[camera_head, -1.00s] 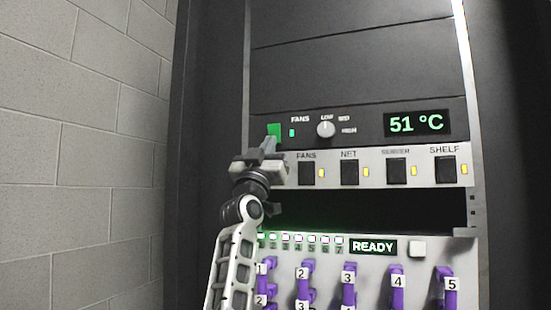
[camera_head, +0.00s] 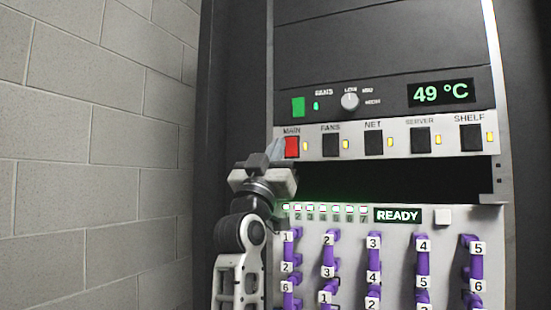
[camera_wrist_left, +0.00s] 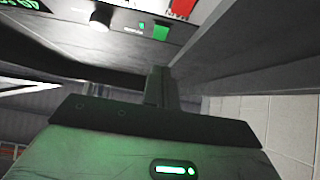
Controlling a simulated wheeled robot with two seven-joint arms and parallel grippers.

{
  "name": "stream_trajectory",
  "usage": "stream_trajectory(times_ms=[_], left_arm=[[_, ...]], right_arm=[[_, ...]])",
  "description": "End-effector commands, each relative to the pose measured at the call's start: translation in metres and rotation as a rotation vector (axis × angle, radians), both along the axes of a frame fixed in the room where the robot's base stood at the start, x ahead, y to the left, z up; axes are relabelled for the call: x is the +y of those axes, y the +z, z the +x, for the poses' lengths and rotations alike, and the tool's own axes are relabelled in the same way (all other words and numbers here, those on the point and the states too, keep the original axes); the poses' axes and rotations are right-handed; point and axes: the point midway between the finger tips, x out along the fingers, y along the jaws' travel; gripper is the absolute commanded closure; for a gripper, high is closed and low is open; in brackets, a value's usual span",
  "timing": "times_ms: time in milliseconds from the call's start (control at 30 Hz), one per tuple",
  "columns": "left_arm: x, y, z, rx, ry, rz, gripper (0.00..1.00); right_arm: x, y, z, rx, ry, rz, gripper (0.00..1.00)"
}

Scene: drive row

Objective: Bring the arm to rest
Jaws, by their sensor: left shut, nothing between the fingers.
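My left gripper (camera_head: 272,152) is shut and empty in the head view, in front of the left side of the rack. Its fingertips are just left of the red MAIN switch (camera_head: 292,147) and below the green button (camera_head: 298,107). In the left wrist view the shut fingers (camera_wrist_left: 161,86) point toward the panel, where the green button (camera_wrist_left: 160,32) and part of the red switch (camera_wrist_left: 183,8) show. I cannot tell the exact gap to the panel. My right gripper is not in view.
The rack panel carries a knob (camera_head: 349,101), a display (camera_head: 441,92) reading 49 °C and a row of black switches with yellow lamps. Below are a dark open slot (camera_head: 390,178), a READY sign (camera_head: 397,215) and several purple numbered handles. A block wall (camera_head: 90,150) stands at left.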

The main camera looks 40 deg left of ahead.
Motion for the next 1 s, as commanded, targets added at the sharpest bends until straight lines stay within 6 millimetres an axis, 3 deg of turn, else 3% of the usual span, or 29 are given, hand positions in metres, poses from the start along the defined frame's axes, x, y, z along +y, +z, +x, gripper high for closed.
stream_trajectory(times_ms=[567, 667, 767, 867, 1000], left_arm=[[0.0, -0.002, -0.001, 0.0, 0.0, 0.0, 1.0], [-0.001, -0.01, 0.003, 0.016, 0.0, 0.002, 1.0], [-0.005, -0.042, 0.016, 0.079, 0.006, 0.012, 1.0], [-0.011, -0.102, 0.035, 0.189, 0.014, 0.029, 1.0], [-0.023, -0.204, 0.05, 0.37, 0.022, 0.062, 1.0]], right_arm=[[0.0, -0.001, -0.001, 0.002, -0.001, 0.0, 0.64], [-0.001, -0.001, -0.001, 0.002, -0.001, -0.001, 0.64], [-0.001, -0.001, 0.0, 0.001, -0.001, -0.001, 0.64], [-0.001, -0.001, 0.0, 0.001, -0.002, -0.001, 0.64], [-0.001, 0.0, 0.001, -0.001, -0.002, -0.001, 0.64]])
